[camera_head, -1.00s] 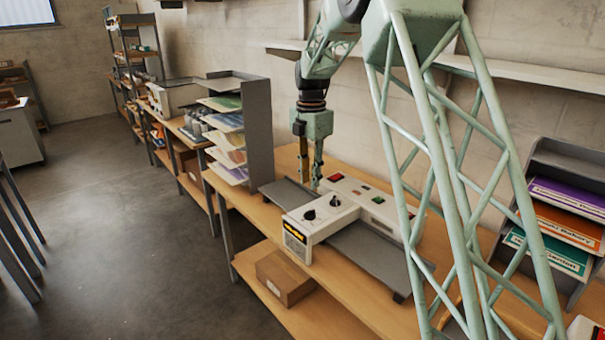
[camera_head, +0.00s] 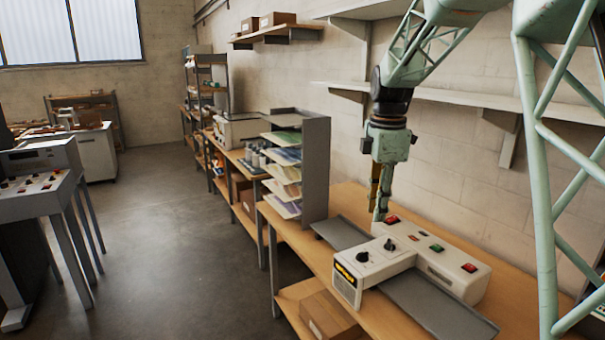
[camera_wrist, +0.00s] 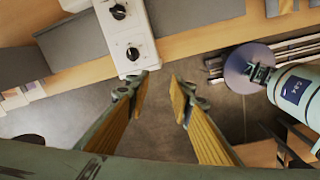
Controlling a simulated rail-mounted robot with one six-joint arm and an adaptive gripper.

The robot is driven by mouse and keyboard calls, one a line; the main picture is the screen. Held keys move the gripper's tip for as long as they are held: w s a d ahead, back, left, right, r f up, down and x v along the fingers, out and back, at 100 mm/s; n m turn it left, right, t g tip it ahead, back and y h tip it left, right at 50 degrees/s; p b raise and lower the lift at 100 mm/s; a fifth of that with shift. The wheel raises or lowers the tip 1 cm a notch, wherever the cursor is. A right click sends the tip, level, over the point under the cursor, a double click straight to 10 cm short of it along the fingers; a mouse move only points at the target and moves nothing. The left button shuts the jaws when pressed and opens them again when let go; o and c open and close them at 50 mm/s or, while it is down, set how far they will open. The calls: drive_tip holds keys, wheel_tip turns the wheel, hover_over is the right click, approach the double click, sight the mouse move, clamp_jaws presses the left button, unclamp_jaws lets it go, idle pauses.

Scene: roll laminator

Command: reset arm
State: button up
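My gripper (camera_head: 381,199) points down from my raised arm, above the back of the white roll laminator (camera_head: 402,262) in the head view. In the wrist view my gripper (camera_wrist: 161,82) has its two yellow-padded fingers apart, with nothing between them. The laminator (camera_wrist: 128,40) shows there at the top, with two black knobs on its white end. In the head view it also has a red and a green button on top and grey trays on both sides.
The laminator stands on a wooden bench (camera_head: 345,198). A paper sorter (camera_head: 315,170) with several shelves stands to its left. A cardboard box (camera_head: 328,314) is on the lower shelf. Wall shelves (camera_head: 480,98) run behind my arm. The concrete floor (camera_head: 180,240) at left is open.

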drive_tip(key=s+r+m+t+b, duration=0.15)
drive_tip(key=s+r+m, duration=0.3)
drive_tip(key=s, duration=0.85)
drive_tip(key=s+r+m+b, duration=0.25)
drive_tip(key=s+m, duration=0.25)
drive_tip(key=s, duration=0.7)
drive_tip(key=s+f+m+t+b, duration=0.1)
drive_tip(key=s+f+m, duration=0.2)
drive_tip(key=s, duration=1)
drive_tip(key=s+f+m+b, duration=0.1)
drive_tip(key=s+f+m, duration=0.3)
drive_tip(key=s, duration=0.9)
drive_tip(key=shift+d+f+m+t+b, duration=0.2)
drive_tip(key=shift+m+t+b, duration=0.15)
drive_tip(key=shift+m, duration=0.9)
